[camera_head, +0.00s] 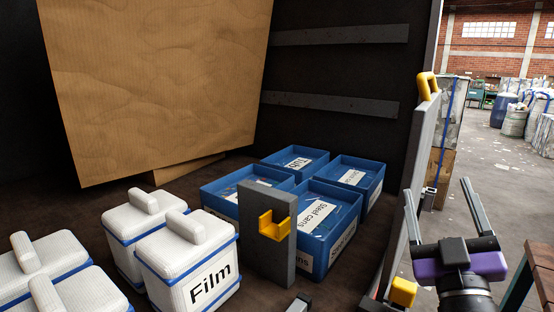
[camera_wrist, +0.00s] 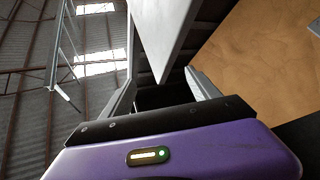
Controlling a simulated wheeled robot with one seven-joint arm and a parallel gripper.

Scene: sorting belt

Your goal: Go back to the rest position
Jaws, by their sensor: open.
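My gripper (camera_head: 437,187) is at the right of the head view, outside the dark enclosure and beside its upright edge panel (camera_head: 408,190). Its purple body is low in the picture and its two grey fingers point up. The fingers are wide apart with nothing seen between them. In the wrist view my gripper (camera_wrist: 160,82) also shows spread fingers, with a pale panel edge (camera_wrist: 163,35) beyond them.
White lidded boxes, one labelled Film (camera_head: 190,262), stand at the lower left. Several blue bins (camera_head: 335,262) stand behind a grey post (camera_head: 268,262) with a yellow hook. A yellow handle (camera_head: 428,86) tops the edge panel. Open floor (camera_head: 500,180) lies at the right.

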